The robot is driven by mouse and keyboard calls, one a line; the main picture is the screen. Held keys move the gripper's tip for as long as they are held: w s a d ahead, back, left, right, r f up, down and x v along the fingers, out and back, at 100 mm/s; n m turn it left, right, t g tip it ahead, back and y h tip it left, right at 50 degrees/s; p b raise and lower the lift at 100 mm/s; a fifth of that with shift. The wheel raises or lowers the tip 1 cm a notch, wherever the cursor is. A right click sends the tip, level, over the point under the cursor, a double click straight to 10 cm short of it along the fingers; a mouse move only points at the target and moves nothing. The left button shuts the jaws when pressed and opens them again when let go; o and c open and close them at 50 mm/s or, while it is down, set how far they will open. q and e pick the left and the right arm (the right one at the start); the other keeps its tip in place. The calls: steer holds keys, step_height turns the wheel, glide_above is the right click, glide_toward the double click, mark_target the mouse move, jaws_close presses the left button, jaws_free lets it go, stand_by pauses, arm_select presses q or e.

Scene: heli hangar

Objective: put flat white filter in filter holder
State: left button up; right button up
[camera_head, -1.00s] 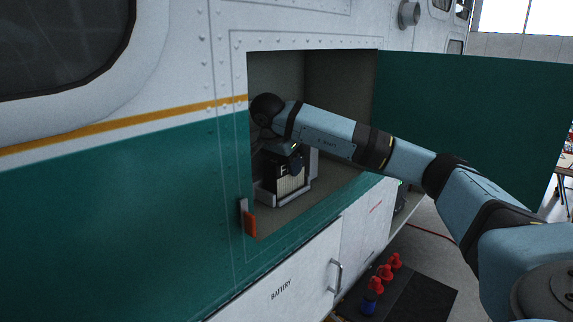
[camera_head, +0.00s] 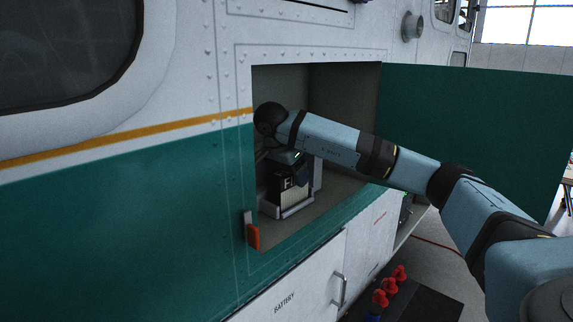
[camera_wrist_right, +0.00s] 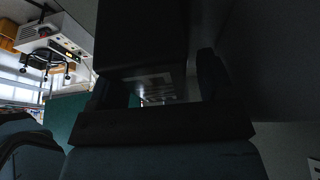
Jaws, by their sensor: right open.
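The filter (camera_head: 289,196), a block with a pale front and dark lettering at its top, stands upright inside the open compartment. It sits in the light grey filter holder (camera_head: 291,212), whose lower edge and right side show around it. How fully it is seated I cannot tell. My right gripper (camera_head: 300,170) is open at the top of the filter, with my wrist above it, hiding the filter's upper part. In the right wrist view the two dark fingers of my right gripper (camera_wrist_right: 157,85) stand apart; a large dark shape hides much between them. My left gripper is not in view.
The compartment's left edge (camera_head: 253,155) is close to my wrist. A green door (camera_head: 470,135) stands open at right, behind my arm. Red-topped items (camera_head: 390,285) stand on a dark surface below.

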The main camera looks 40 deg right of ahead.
steer(key=shift+v, duration=3.4)
steer(key=shift+s, duration=0.1)
